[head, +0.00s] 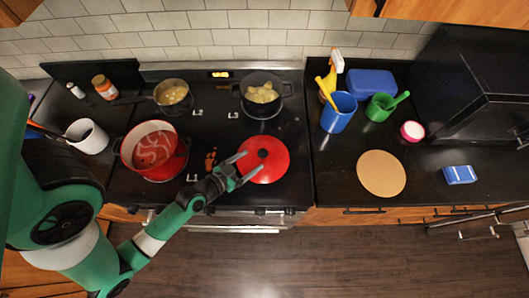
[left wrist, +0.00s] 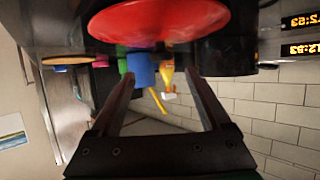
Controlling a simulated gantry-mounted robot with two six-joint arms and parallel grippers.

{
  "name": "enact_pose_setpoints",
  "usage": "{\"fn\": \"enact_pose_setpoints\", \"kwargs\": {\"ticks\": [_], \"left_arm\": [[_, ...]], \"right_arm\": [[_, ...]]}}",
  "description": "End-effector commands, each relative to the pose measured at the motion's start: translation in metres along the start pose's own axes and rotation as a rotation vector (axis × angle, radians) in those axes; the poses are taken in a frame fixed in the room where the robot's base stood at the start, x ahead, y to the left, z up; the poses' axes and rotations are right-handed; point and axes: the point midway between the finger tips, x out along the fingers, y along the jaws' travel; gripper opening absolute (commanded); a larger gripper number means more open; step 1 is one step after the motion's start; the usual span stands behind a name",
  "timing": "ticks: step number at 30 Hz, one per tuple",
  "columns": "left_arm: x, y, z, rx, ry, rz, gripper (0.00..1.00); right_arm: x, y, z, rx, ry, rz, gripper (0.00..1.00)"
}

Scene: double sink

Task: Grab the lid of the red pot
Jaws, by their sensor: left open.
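The red lid (head: 268,168) lies flat at the front right of the stove, with a small dark knob at its middle. The open red pot (head: 153,150) stands to its left, with something red inside. My left gripper (head: 247,166) is open, its fingers spread at the left edge of the lid and short of the knob. In the left wrist view, the lid (left wrist: 160,22) fills the top, just beyond the open, empty left gripper (left wrist: 159,76). I cannot tell whether a finger touches the lid. My right gripper is not in view.
A dark pot (head: 246,107) with yellow food and a smaller pan (head: 186,101) stand at the back of the stove. A blue cup (head: 338,119) and round board (head: 382,184) are on the right counter. A white mug (head: 94,145) stands on the left.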

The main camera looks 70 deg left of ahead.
Motion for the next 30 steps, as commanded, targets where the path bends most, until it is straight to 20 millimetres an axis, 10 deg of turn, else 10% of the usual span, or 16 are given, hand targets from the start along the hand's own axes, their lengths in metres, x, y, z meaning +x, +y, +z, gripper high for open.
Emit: {"fn": "enact_pose_setpoints", "kwargs": {"ticks": [7,30], "left_arm": [[0.046,0.0,-0.002,0.0,0.002,0.002,0.81],[0.105,-0.003,0.004,0.0,0.002,0.0,0.81]], "right_arm": [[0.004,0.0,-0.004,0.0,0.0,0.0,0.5],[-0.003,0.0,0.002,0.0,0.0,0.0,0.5]]}}
